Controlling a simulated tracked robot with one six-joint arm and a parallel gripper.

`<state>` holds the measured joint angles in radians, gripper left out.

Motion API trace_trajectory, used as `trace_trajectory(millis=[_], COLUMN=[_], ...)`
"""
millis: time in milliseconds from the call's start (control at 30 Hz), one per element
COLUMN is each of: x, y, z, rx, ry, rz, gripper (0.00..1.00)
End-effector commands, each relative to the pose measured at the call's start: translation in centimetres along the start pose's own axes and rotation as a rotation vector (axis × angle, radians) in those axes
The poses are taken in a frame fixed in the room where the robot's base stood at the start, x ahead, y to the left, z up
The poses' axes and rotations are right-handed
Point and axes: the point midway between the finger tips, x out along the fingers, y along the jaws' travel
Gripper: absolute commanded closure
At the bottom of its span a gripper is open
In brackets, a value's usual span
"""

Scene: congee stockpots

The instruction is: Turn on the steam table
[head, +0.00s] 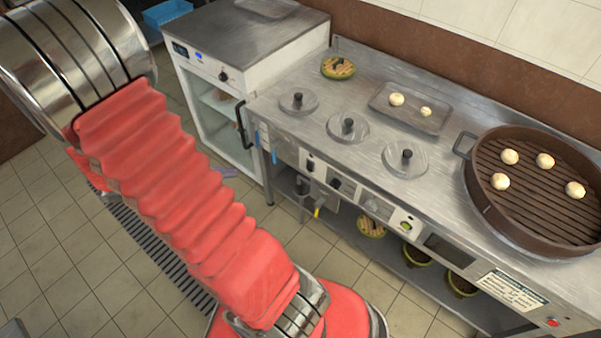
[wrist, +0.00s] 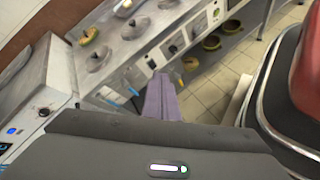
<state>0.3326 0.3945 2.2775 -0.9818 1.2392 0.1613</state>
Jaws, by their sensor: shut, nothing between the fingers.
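The steam table (head: 300,128) is a long steel counter with three round lids in its top. A red button (head: 553,322) is at the right end, beside a printed label. In the wrist view the panel (wrist: 184,42) runs up and right, with knobs (wrist: 172,49) on it. My gripper (wrist: 163,92) has purple fingers, shut and empty, in front of the panel. In the head view only a purple bit shows past my red arm.
A brown round pan (head: 480,195) with several buns sits on the counter's right, near a tray (head: 405,118) with two buns. A white cabinet (head: 225,128) with a glass door stands left of the counter. Baskets (head: 417,256) sit on the lower shelf. Tiled floor is open in front.

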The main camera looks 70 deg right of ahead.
Motion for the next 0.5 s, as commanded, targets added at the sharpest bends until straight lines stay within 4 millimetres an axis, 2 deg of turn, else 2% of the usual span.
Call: trace_trajectory(millis=[33,500], x=[1.1,9.9], y=[0.1,0.8], z=[-0.4,-4.0], rx=[-0.025,-0.253], ry=[-0.030,-0.231], rz=[0.014,0.170], gripper=[1.00,1.00])
